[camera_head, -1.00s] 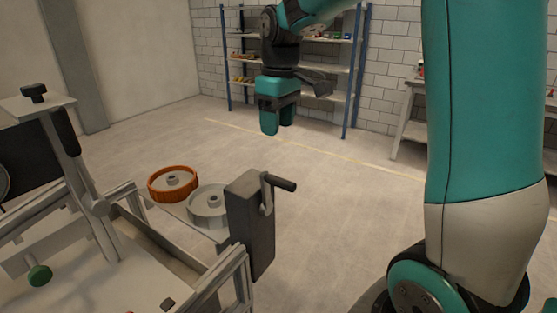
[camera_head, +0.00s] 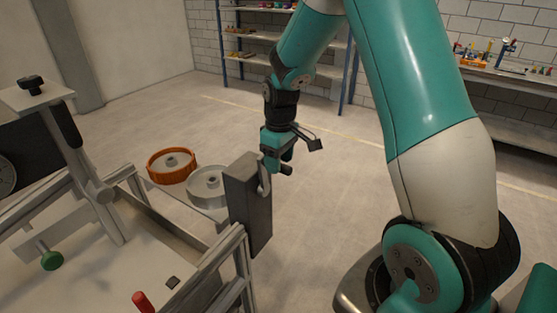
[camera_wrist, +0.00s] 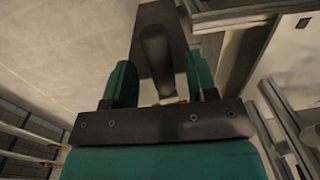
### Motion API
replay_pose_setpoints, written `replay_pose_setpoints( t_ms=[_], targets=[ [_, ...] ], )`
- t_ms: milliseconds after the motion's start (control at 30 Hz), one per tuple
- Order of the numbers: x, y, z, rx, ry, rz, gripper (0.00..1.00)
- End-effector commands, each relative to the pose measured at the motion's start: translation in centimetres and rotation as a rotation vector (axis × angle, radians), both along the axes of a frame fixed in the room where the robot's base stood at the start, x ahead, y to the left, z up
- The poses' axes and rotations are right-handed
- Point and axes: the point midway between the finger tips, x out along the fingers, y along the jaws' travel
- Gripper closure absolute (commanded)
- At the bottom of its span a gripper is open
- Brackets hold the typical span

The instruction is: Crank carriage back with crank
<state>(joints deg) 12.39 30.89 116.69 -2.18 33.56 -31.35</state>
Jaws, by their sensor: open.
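The crank (camera_head: 264,184) is mounted at the top of a dark upright box (camera_head: 247,205) on the corner of the sandbed frame. Its dark handle also shows in the wrist view (camera_wrist: 155,50). My gripper (camera_head: 277,158) points down at the crank handle and partly hides it in the head view. In the wrist view my gripper (camera_wrist: 160,80) is open, with one teal finger on each side of the handle and gaps between. The likely carriage, a grey post with a top plate (camera_head: 38,97), stands over the bed at the left.
A green knob (camera_head: 52,261) and a red handle (camera_head: 142,302) are on the sandbed. Shelves (camera_head: 260,35) and a workbench (camera_head: 515,80) stand far back. The floor (camera_head: 330,200) right of the box is clear.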

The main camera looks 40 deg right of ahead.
Motion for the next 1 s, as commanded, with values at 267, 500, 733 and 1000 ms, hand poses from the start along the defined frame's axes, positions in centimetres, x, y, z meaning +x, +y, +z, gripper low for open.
replay_pose_setpoints(
  t_ms=[267,500,733,1000],
  targets=[
    [0.0,0.1,-1.2,0.000,0.000,0.000,0.48],
    [0.0,0.1,-1.2,0.000,0.000,0.000,0.64],
    [0.0,0.1,-1.2,0.000,0.000,0.000,1.00],
    [0.7,-1.9,-1.0,-0.005,-0.004,-0.004,1.00]
  ],
)
